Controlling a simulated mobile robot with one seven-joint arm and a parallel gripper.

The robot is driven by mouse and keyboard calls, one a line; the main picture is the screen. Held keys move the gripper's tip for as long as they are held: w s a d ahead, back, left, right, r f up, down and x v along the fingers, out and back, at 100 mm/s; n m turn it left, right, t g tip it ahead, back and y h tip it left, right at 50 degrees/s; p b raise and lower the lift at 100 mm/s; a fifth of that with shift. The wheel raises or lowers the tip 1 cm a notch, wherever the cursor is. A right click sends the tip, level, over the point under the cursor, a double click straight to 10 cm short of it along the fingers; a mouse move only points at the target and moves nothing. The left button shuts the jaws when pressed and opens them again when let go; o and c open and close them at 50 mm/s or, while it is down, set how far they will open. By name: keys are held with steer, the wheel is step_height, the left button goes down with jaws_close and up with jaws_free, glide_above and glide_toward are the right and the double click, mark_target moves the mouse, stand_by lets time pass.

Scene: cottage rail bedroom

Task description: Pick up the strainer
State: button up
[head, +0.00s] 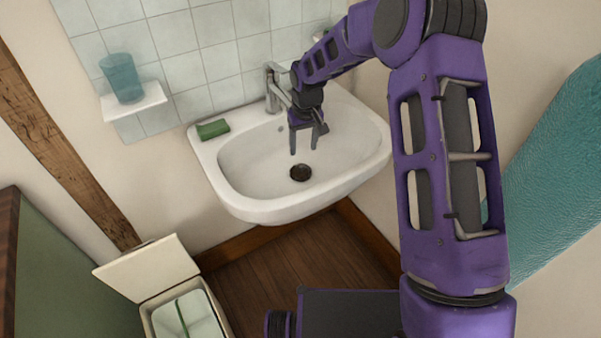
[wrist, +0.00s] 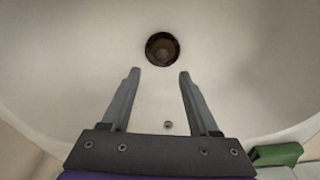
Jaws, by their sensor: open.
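The strainer (head: 300,173) is a small dark round piece at the drain in the bottom of the white sink (head: 240,165). In the wrist view the strainer (wrist: 162,49) shows as a dark ring with a brownish middle, just beyond my fingertips and roughly centred between them. My gripper (head: 303,151) is open and empty, pointing down into the basin above the strainer. In the wrist view my gripper (wrist: 158,72) has its two fingers spread apart with bare basin between them. Nothing hides the strainer in the wrist view.
A tap (head: 274,88) stands at the sink's back, close to my gripper. A green sponge or soap block (head: 213,129) lies on the sink's left rim. A teal cup (head: 122,78) stands on a small wall shelf (head: 133,102). An open bin (head: 185,312) is below left.

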mark_target(301, 165)
steer(key=f, duration=0.8)
steer(key=shift+w+a+b, duration=0.3)
steer(key=shift+a+b, duration=0.05)
steer(key=shift+r, duration=0.1)
jaws_close()
